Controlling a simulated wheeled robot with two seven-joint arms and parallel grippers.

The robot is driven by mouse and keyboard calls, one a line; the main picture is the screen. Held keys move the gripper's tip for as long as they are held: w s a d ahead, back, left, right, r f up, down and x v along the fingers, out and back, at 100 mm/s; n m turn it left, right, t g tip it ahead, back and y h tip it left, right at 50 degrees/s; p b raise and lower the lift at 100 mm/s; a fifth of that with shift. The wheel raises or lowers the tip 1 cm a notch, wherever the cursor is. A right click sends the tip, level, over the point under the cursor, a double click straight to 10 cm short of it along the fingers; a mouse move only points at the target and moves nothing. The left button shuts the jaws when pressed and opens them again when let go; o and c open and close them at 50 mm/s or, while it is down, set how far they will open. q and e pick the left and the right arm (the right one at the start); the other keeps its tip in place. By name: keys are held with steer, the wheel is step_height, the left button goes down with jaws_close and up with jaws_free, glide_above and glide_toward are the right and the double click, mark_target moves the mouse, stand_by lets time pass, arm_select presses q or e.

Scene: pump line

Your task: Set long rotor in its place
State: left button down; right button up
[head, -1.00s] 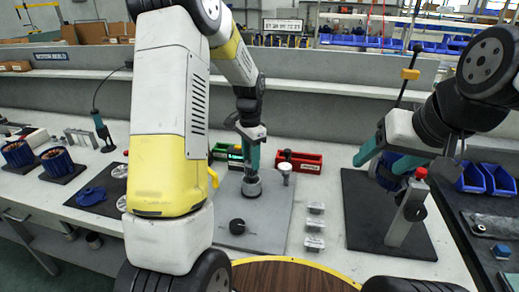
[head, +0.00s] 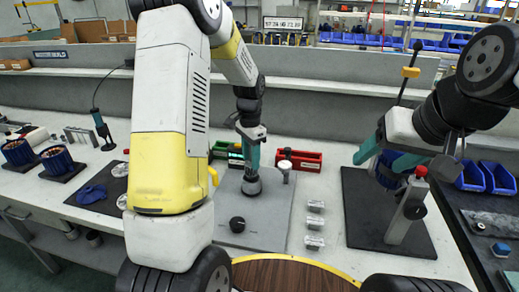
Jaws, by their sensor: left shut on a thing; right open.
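My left gripper (head: 251,160) points down over the grey mat, shut on a dark part with a round lower end (head: 252,187). This appears to be the long rotor; its upper portion is hidden between the fingers. It looks upright, at or just above the mat; I cannot tell if it touches. My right gripper (head: 383,160) is open at a blue ribbed housing (head: 390,178), carried by a grey stand with a red knob (head: 408,212) on a black mat. The fingers partly hide the housing, and I cannot tell whether they touch it.
A black round piece (head: 237,225) lies on the grey mat (head: 262,235). Several small metal blocks (head: 315,223) stand to its right. A red bin (head: 305,161) and a green bin (head: 222,149) sit behind. Blue wound housings (head: 57,160) stand at far left.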

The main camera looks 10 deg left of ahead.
arm_select(q)
steer(key=shift+f, duration=0.2)
steer(key=shift+f, duration=0.75)
steer(key=shift+f, duration=0.1)
steer(key=c, duration=0.7)
jaws_free()
steer(key=shift+c, duration=0.2)
steer(key=shift+o, duration=1.2)
